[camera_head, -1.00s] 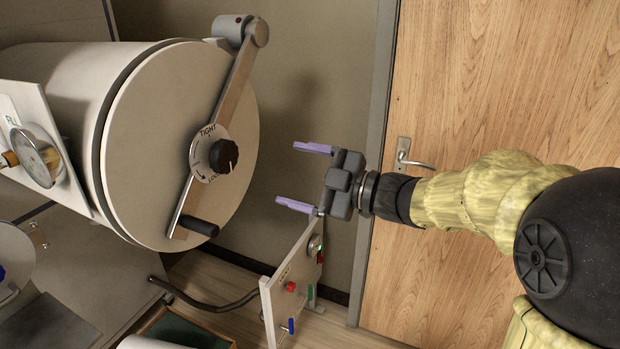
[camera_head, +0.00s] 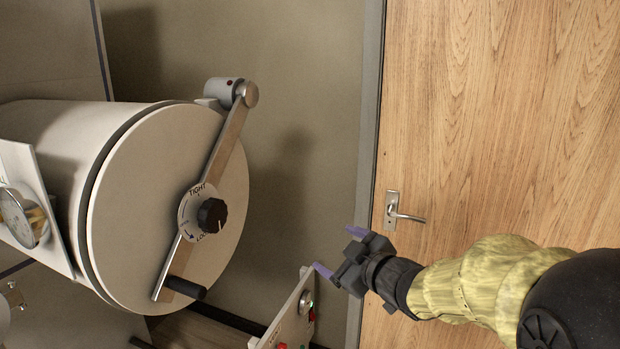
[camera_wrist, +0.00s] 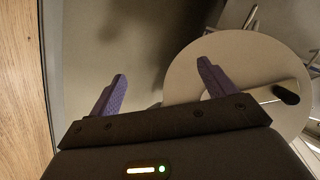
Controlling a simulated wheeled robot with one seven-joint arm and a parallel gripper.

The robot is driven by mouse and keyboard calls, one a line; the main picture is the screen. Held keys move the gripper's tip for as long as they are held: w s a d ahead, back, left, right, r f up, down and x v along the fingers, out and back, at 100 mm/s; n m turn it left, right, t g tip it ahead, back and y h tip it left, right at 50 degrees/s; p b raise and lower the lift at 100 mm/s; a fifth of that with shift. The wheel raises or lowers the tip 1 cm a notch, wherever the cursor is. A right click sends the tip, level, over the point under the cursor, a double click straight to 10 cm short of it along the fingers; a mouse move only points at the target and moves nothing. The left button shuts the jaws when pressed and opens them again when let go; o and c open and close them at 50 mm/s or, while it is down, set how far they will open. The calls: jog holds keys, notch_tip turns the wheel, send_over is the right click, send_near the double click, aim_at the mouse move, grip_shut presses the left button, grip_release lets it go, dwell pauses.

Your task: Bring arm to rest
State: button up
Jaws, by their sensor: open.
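My gripper (camera_head: 338,252) is open and empty, with two purple fingers spread apart. In the head view it is at the lower middle, in front of the wall and door frame, to the right of the round chamber door. My yellow-sleeved arm reaches to it from the lower right. In the wrist view the gripper (camera_wrist: 160,88) shows both fingers with nothing between them.
A round chamber door (camera_head: 140,215) with a lever arm (camera_head: 222,150) and black knob (camera_head: 212,215) is at the left. A control panel (camera_head: 290,318) stands just below my gripper. A wooden door (camera_head: 480,120) with a handle (camera_head: 392,210) is behind my arm.

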jog(key=s+d+f+m+g+h, duration=0.2)
jog(key=s+d+f+m+h, duration=0.15)
jog(key=f, duration=0.25)
jog(key=s+d+f+m+g+h, duration=0.2)
jog(key=d+f+m+h, duration=0.2)
jog(key=d+f, duration=0.15)
jog(key=s+f+m+g, duration=0.5)
jog(key=s+f+g, duration=0.3)
jog(key=s, duration=0.7)
notch_tip(320, 180, up, 13)
jog(key=t+p, duration=0.1)
jog(key=p, duration=1.3)
jog(key=shift+w+d, duration=0.25)
jog(key=shift+w, duration=0.1)
jog(key=shift+h, duration=0.25)
